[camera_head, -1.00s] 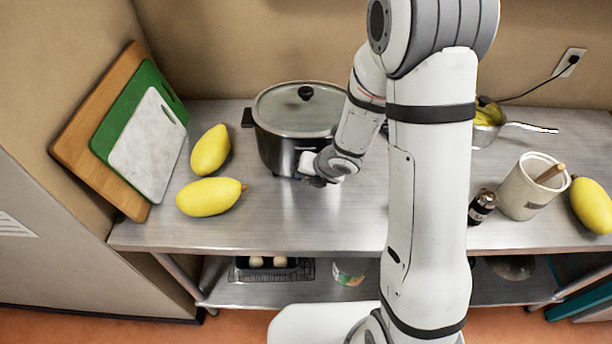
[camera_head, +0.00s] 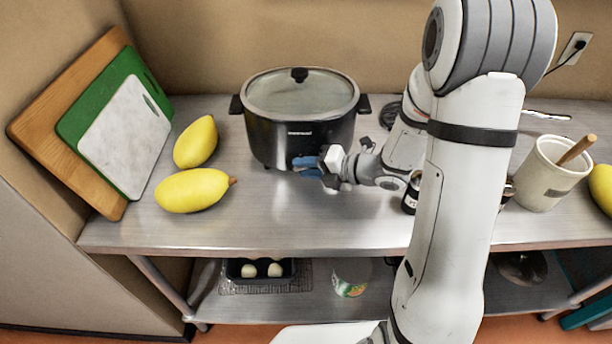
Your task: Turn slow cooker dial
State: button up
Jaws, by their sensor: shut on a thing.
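The slow cooker (camera_head: 278,138) is a dark, shiny pot with a glass lid, a black lid knob and black side handles. It stands upright on the steel counter, in the middle-left of the head view. My gripper (camera_head: 308,167) is at the lower front of the cooker, right of its middle, with blue showing at its fingers. It is shut at the place where the dial would sit. The dial itself is hidden behind the fingers, so its angle cannot be told.
Two yellow fruits (camera_head: 194,190) lie left of the cooker, and cutting boards (camera_head: 125,145) lean on the left wall. A dark bottle (camera_head: 410,195) and a white crock (camera_head: 545,175) stand to the right. The steel counter (camera_head: 270,222) is clear in front of the cooker.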

jog(key=shift+y, duration=0.3)
jog(key=o, duration=1)
jog(key=shift+c, duration=0.2)
jog(key=shift+d, duration=0.15)
jog(key=b+v, duration=0.1)
jog(key=v, duration=0.6)
jog(key=shift+s+d+r, duration=0.1)
jog(key=shift+s+d, duration=0.05)
jog(key=shift+d, duration=0.1)
